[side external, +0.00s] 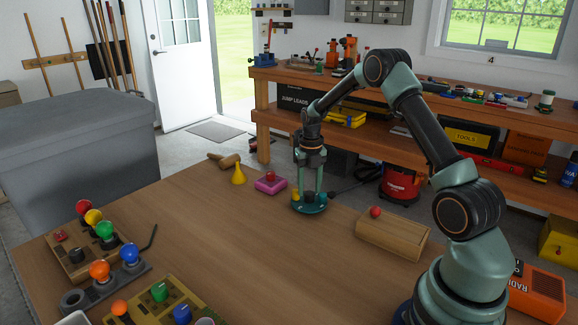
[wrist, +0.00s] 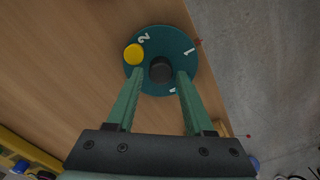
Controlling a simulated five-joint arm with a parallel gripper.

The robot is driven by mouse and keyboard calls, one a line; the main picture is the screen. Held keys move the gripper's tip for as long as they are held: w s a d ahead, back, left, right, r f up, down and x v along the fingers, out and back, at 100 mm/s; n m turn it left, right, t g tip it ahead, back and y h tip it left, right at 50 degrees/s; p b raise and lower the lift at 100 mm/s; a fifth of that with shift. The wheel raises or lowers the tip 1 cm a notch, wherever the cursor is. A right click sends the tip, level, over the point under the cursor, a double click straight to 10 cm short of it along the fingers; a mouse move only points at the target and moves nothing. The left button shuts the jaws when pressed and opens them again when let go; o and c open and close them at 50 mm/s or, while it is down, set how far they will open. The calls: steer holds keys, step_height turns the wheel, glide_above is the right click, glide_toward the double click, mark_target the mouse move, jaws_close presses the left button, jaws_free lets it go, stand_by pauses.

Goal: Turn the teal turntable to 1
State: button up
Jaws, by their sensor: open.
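The teal turntable (wrist: 172,37) is a round disc near the table's far edge. It also shows in the side view (side external: 311,209). It has a black centre hub (wrist: 160,70) and a yellow knob (wrist: 134,54) towards its left side. A white 2 is at its upper left, a white 1 at its upper right, and a third mark at the bottom is partly hidden. A small red mark (wrist: 198,42) is at the disc's right edge, just above the 1. My gripper (wrist: 159,76) is open and points down over the disc, its fingers either side of the hub. Contact cannot be told.
A pink block with a red knob (side external: 270,186), a yellow funnel (side external: 238,174) and a mallet (side external: 222,160) stand left of the turntable. A wooden box with a red ball (side external: 392,236) is to the right. Coloured bulbs (side external: 99,270) fill the near left. Mid-table is clear.

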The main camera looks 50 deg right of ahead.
step_height(320, 180, up, 8)
steer(key=shift+f, duration=0.2)
stand_by(0.7)
steer(key=s+a+r+m+t, duration=0.3)
steer(key=s+a+r+m, duration=0.2)
steer(key=a+r+m, duration=0.8)
steer(key=s+a+m+t, duration=0.2)
steer(key=s+a+m, duration=0.8)
steer(key=m, duration=0.6)
steer(key=shift+s+t, duration=0.3)
steer(key=shift+s, duration=0.2)
